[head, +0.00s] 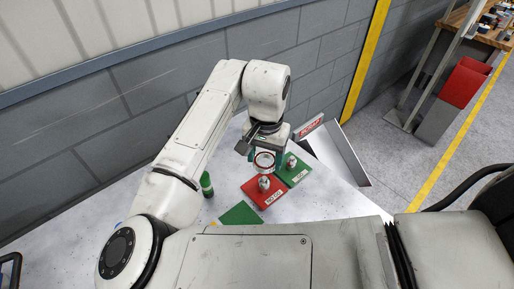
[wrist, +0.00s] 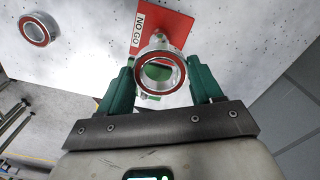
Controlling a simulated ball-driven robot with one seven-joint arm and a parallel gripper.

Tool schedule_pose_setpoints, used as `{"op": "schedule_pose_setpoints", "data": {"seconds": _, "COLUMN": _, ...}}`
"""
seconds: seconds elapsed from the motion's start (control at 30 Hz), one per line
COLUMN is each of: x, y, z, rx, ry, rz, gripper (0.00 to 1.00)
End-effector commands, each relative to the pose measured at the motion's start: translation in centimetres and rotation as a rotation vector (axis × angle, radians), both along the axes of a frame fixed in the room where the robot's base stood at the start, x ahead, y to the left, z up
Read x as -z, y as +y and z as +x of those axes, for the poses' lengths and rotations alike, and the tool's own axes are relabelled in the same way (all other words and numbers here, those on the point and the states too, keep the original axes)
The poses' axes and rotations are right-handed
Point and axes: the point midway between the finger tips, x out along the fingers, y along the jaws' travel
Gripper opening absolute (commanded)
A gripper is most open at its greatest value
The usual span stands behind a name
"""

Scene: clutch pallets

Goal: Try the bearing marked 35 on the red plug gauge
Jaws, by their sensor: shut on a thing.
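My gripper (wrist: 162,84) has its green fingers shut on a bearing (wrist: 143,72), a metal ring with a red seal. Its number cannot be read. In the head view my gripper (head: 263,150) holds the bearing (head: 264,161) above the table, close behind the red plug gauge. The red gauge has a red base (head: 255,196) with a NO GO label and an upright metal plug (head: 264,184). In the wrist view the red base (wrist: 180,24) lies beyond the held bearing, and the bearing partly covers the plug (wrist: 157,41). The bearing looks apart from the plug.
A green gauge block (head: 298,175) with a metal plug stands right of the red one. A scrap tray (head: 350,165) is behind it. Another red-sealed bearing (wrist: 36,43) lies on the table.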

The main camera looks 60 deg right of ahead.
Motion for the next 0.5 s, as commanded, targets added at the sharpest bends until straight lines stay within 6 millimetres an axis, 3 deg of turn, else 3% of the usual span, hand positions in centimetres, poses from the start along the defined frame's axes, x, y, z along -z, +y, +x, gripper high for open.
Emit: {"op": "schedule_pose_setpoints", "data": {"seconds": 0.5, "x": 3.8, "y": 0.0, "z": 0.0, "rx": 0.000, "ry": -0.001, "rz": -0.001, "gripper": 0.28}}
